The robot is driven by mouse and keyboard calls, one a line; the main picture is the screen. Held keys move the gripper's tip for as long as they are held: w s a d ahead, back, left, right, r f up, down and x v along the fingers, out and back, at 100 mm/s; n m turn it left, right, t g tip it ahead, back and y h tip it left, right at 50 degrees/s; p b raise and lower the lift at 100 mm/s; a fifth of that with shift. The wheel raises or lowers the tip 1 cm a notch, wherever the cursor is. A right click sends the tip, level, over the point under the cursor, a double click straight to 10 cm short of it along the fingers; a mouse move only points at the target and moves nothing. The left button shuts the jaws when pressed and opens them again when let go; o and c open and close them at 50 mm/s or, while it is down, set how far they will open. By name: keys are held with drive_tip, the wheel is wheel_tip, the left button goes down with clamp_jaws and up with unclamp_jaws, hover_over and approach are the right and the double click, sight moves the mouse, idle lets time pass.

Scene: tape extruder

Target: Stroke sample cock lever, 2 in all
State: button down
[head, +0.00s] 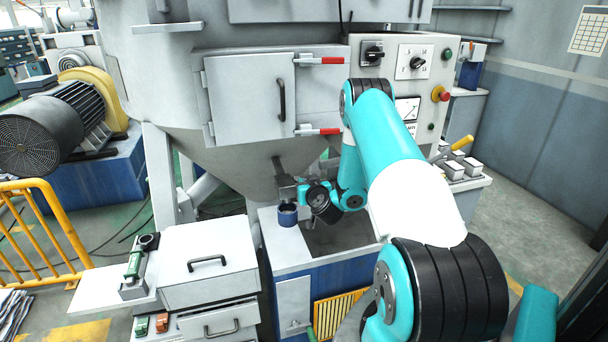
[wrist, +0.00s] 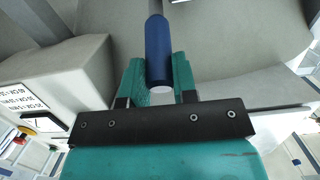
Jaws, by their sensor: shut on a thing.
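The sample cock lever shows in the wrist view as a metal rod ending in a blue grip (wrist: 158,42) with a pale end face. My gripper (wrist: 159,72) has its two teal fingers closed on either side of the blue grip. In the head view my gripper (head: 303,192) is below the hopper cone, by the outlet fittings. There the wrist and gripper cover most of the lever, and its exact angle cannot be told. A small blue cup (head: 287,214) with a dark open top is just below the fittings.
The grey hopper cone (head: 245,165) is close above the gripper. A blue and white cabinet (head: 284,245) stands below. A white drawer unit (head: 210,262) is at lower left, and a control panel (head: 413,62) is at upper right. A yellow rail (head: 42,185) is far left.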

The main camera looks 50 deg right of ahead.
drive_tip(key=shift+w+d+r+p, duration=0.1)
drive_tip(key=shift+w+r+p, duration=0.15)
drive_tip(key=shift+r+p, duration=0.3)
drive_tip(key=shift+w+d+r+p, duration=0.15)
drive_tip(key=shift+w+r+p, duration=0.15)
drive_tip(key=shift+p, duration=0.55)
idle(0.5)
drive_tip(key=r+p, duration=0.1)
drive_tip(key=p, duration=0.1)
drive_tip(key=w+d+r+p, duration=0.1)
drive_tip(key=p, duration=0.2)
drive_tip(key=shift+w+r, duration=0.2)
drive_tip(key=shift+w, duration=0.05)
drive_tip(key=c, duration=0.8)
unclamp_jaws()
drive_tip(key=shift+f+b, duration=0.3)
drive_tip(key=shift+f, duration=0.05)
